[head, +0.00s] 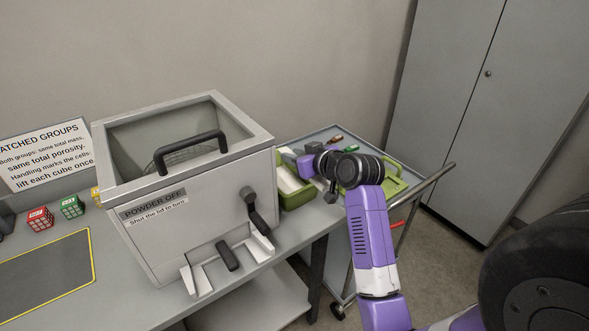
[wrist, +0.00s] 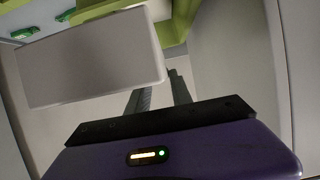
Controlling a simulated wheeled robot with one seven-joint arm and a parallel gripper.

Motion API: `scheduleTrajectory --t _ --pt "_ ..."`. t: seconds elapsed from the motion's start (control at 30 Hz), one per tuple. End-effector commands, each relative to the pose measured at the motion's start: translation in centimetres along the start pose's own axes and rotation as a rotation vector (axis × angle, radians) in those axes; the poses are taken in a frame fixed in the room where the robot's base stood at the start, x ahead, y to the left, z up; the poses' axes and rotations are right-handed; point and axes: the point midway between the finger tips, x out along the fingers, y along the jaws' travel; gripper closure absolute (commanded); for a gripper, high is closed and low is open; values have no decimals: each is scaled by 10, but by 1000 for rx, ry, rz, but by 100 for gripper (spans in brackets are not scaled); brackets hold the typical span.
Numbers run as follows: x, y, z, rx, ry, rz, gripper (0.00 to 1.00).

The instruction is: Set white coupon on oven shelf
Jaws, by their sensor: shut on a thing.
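A white coupon (wrist: 90,60), a flat pale slab, fills the upper left of the wrist view. My gripper (wrist: 158,86) is shut on it at its near right end, where the fingers pass partly behind the slab. In the head view, my gripper (head: 305,166) is over the cart beside the grey box, at a green tray. A white piece (head: 288,176) shows at that tray; I cannot tell whether it is the held coupon. I cannot make out an oven shelf in either view.
A grey box labelled POWDER OFF (head: 195,245), with a black-handled lid, stands on the bench left of my arm. The green tray (head: 298,200) and a green holder (head: 392,184) are on the cart (head: 322,131). A grey cabinet (head: 450,120) stands behind right. Small cubes lie at left.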

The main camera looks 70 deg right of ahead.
Motion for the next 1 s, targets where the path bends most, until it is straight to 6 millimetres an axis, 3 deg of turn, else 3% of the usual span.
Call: scheduleTrajectory --t 0.37,1.0 --pt "16 0 40 1 -1 0 100" --pt "21 0 51 1 0 0 100"
